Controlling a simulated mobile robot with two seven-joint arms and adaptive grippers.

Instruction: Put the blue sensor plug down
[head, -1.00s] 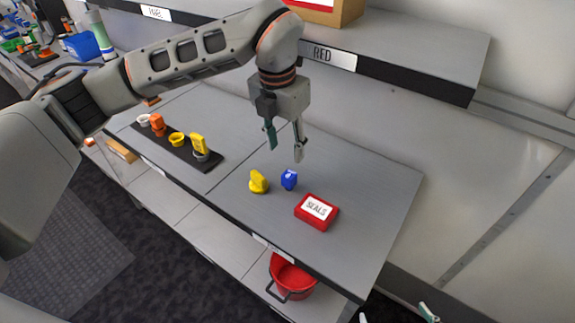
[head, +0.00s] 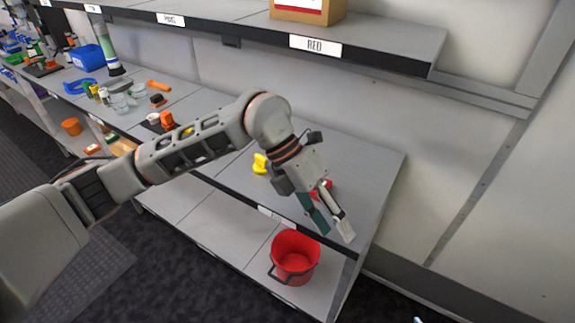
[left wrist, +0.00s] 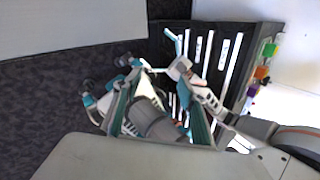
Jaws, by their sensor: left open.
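My left gripper (head: 334,228) is open and empty, pointing down in front of the table's front edge in the head view. The blue sensor plug is not visible now; a second ago it stood on the table between a yellow plug (head: 261,163) and the red seals box (head: 325,187). The wrist of my left arm now covers that place. The seals box is mostly hidden behind the gripper. Only a small tip of what may be my right gripper (head: 418,320) shows at the bottom edge.
The grey table (head: 370,172) is bare to the right of the gripper. A red bucket (head: 295,256) stands on the lower shelf. Above is a shelf with a RED label (head: 315,46). An orange plug (head: 167,121) and glass jars (head: 120,104) are further left.

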